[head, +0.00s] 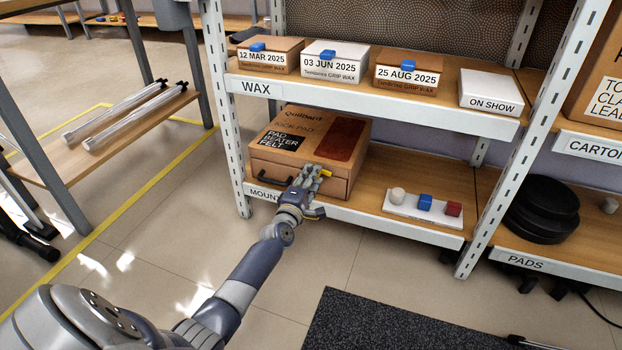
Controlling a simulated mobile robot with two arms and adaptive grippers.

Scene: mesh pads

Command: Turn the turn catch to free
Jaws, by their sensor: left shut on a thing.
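My left gripper (311,177) reaches in from the lower left to the front of a brown kick-pad box (290,128) on the lower shelf. It is shut on the turn catch at the box's front edge. A small yellow piece (326,172) shows at the fingertips and looks like the turn catch; the fingers hide most of it, so I cannot tell its exact angle. My right gripper is not in view.
The upper wax shelf (440,118), holding small boxes, overhangs the back of the brown box. A white tray (430,208) with small coloured pieces lies to the right. A shelf post (222,105) stands left of the box. The floor in front is clear beside a dark mat (390,325).

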